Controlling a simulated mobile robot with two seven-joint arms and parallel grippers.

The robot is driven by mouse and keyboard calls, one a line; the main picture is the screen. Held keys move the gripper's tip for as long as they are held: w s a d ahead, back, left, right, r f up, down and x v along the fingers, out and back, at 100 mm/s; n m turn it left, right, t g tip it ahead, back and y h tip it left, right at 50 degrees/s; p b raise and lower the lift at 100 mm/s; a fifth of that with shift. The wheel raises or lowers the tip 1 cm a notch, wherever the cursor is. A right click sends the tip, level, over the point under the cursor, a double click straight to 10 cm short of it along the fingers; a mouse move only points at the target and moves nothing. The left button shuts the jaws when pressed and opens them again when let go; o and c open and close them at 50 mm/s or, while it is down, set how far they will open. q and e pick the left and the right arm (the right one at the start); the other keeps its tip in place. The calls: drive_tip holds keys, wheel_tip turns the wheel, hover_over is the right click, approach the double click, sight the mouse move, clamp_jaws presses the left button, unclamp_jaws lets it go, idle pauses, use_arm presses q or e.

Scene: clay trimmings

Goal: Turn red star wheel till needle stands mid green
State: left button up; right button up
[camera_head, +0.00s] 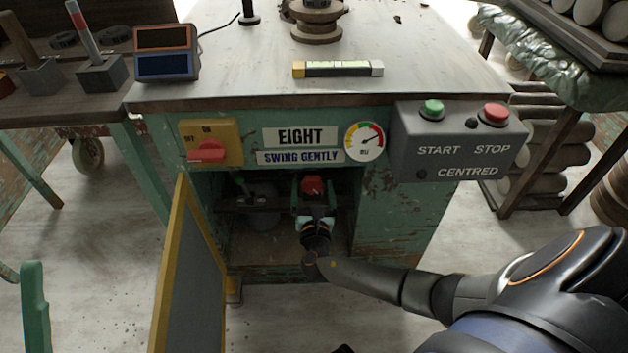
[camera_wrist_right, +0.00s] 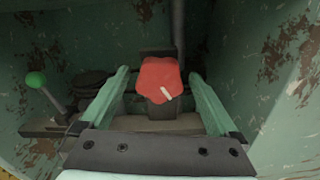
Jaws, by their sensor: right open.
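The red star wheel (camera_head: 312,186) sits inside the open cabinet under the bench. In the right wrist view the wheel (camera_wrist_right: 160,78) has a pale mark pointing down and right. My right gripper (camera_head: 314,204) reaches into the cabinet and is open. In the right wrist view its two green fingers (camera_wrist_right: 160,92) stand on either side of the wheel, with gaps visible. The round gauge (camera_head: 365,141) is on the front panel. Its needle points right and slightly up; the exact colour band under it is too small to tell.
The yellow-edged cabinet door (camera_head: 176,265) stands open left of my right arm. A green-knobbed lever (camera_wrist_right: 38,82) is left of the wheel inside. A level (camera_head: 338,69) lies on top.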

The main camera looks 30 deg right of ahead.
drive_tip(key=shift+w+d, duration=0.1)
drive_tip(key=shift+w, duration=0.05)
drive_tip(key=shift+c, duration=0.3)
drive_tip(key=c, duration=1.3)
